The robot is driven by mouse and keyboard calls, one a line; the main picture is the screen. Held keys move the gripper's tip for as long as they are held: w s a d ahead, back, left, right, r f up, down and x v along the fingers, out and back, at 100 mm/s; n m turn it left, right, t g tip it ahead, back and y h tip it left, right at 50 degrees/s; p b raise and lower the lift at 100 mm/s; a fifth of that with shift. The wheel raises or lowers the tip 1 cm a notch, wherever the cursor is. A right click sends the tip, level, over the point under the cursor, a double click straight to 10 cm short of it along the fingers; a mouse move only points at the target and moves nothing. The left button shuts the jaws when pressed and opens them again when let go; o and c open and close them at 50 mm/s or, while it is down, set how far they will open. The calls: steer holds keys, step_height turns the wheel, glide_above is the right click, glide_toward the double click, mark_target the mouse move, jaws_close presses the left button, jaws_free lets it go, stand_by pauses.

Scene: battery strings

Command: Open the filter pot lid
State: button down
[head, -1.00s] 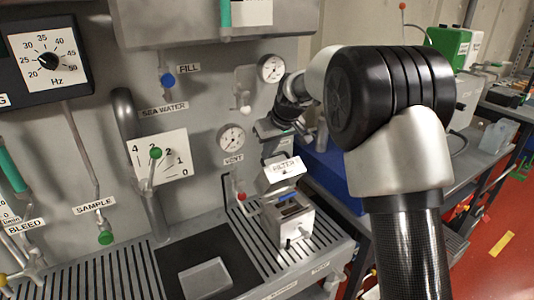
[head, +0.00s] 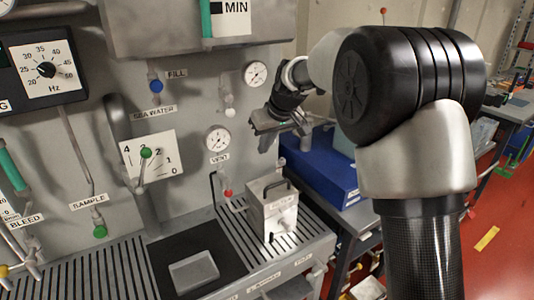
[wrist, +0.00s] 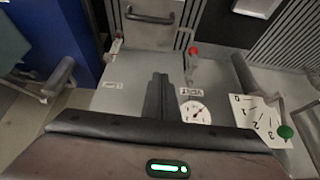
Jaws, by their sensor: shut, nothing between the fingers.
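The filter pot (head: 268,222) is a pale metal box on the slatted bench. Its lid (head: 285,195) lies down on the pot, with a dark bar handle (head: 277,187) standing on top. In the wrist view the lid (wrist: 155,36) and its handle (wrist: 150,16) show at the top edge. My gripper (head: 265,146) is above and behind the pot, close to the panel. Its fingers (wrist: 160,76) are together and empty, apart from the lid and handle. The inside of the pot is hidden.
A red-knobbed vent valve (head: 228,193) stands just left of the pot, below a gauge (head: 218,139). A blue box (head: 325,176) is to the right. A dark recess with a clear block (head: 194,270) lies at the front left.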

steer(key=s+d+f+m+y+b, duration=0.1)
steer(key=s+f+m+y+b, duration=0.45)
steer(key=s+f+m, duration=0.75)
steer(key=w+d+r+m+t+h+b, duration=0.15)
steer(key=d+m+t+b, duration=0.5)
steer(key=m, duration=1.65)
steer(key=w+a+f+p, duration=0.1)
steer(key=w+f+p, duration=0.1)
steer(key=w, duration=0.6)
steer(key=shift+a+f, duration=0.2)
steer(key=shift+f, duration=0.35)
steer(key=shift+r, duration=0.1)
